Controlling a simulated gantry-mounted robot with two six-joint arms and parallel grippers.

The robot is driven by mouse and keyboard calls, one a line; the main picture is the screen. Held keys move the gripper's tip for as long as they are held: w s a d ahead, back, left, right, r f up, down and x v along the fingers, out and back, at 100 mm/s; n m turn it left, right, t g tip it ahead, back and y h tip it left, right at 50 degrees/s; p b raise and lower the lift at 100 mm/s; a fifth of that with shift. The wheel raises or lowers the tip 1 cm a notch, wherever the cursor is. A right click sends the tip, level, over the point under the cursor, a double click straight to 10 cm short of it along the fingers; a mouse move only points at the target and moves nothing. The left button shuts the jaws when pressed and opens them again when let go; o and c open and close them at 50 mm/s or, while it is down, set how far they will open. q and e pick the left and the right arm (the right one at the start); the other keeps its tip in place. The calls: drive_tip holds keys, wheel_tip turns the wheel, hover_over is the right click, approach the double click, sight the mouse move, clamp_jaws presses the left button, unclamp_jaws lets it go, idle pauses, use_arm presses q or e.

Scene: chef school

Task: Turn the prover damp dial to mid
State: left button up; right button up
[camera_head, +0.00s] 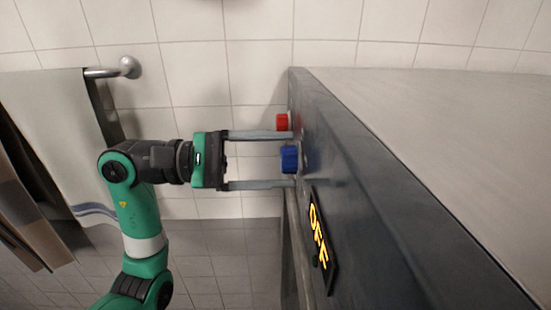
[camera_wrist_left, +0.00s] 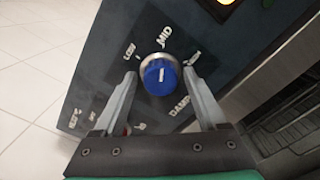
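The blue damp dial (camera_head: 289,159) sticks out from the dark prover's side face. It also shows in the left wrist view (camera_wrist_left: 159,76), with a white pointer line standing near upright in that picture. The MID label (camera_wrist_left: 166,37) is above it, slightly right; the LOW label (camera_wrist_left: 129,50) is up and left; the DAMP label (camera_wrist_left: 180,105) is below right. My left gripper (camera_head: 292,160) is open, its fingers on either side of the dial, with gaps visible in the left wrist view (camera_wrist_left: 160,73). My right gripper is not in view.
A red knob (camera_head: 282,122) sits just beyond the upper finger in the head view. A display reading OFF (camera_head: 319,240) is on the same face, nearer to me. A towel (camera_head: 55,140) hangs on a wall rail (camera_head: 115,70) at the left.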

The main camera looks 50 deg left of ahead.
use_arm(q)
drive_tip(key=shift+a, duration=0.1)
drive_tip(key=shift+s+a, duration=0.25)
drive_tip(key=shift+s, duration=0.05)
drive_tip(key=b+v, duration=0.1)
drive_tip(key=v, duration=0.9)
drive_tip(key=shift+s+a, duration=0.2)
drive_tip(key=shift+s, duration=0.1)
